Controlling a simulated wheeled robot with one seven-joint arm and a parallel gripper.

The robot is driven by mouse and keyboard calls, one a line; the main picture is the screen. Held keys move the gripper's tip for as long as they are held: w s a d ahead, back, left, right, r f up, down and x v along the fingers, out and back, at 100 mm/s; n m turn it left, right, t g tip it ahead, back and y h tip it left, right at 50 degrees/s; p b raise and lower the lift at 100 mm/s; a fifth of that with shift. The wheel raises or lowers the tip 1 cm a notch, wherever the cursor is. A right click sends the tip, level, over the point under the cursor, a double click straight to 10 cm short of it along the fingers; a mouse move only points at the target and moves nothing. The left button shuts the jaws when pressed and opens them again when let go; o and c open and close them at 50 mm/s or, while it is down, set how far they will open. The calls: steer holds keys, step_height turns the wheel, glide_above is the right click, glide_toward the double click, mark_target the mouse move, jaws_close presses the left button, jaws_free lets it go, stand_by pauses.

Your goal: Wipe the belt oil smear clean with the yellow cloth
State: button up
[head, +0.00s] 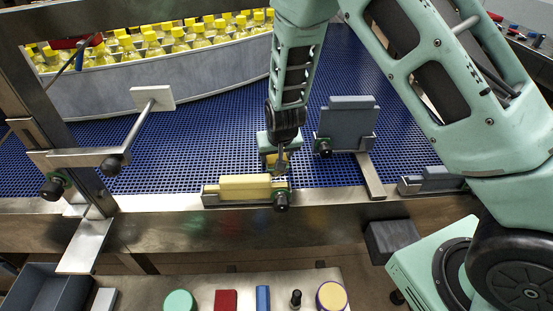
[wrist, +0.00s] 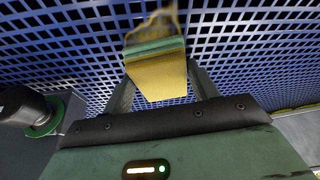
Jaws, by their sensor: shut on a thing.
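The yellow cloth (wrist: 158,80) is a folded pad with a green layer at its far end. My gripper (wrist: 161,88) is shut on it, with one finger on each side. A brownish-yellow oil smear (wrist: 158,20) lies on the blue mesh belt just beyond the cloth's far end in the wrist view. I cannot tell whether the cloth touches the belt. In the head view my gripper (head: 279,160) is low over the belt (head: 190,160), and a little of the yellow cloth shows there. The smear is not discernible in the head view.
A yellow block on a metal clamp (head: 243,188) stands close in front of my gripper. A grey-blue block (head: 348,122) stands to its right. A curved guide wall (head: 160,82) holds back several yellow-capped bottles. The belt to the left is clear.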

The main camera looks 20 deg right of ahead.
steer(key=shift+w+d+f, duration=0.1)
steer(key=shift+w+d, duration=0.2)
steer(key=shift+w, duration=0.6)
steer(key=shift+w+d+f, duration=0.1)
steer(key=shift+w+d, duration=0.2)
steer(key=shift+w, duration=0.6)
steer(key=shift+r, duration=0.15)
steer(key=shift+s+a, duration=0.3)
steer(key=shift+s, duration=0.65)
steer(key=shift+s+a, duration=0.3)
steer(key=shift+s, duration=0.6)
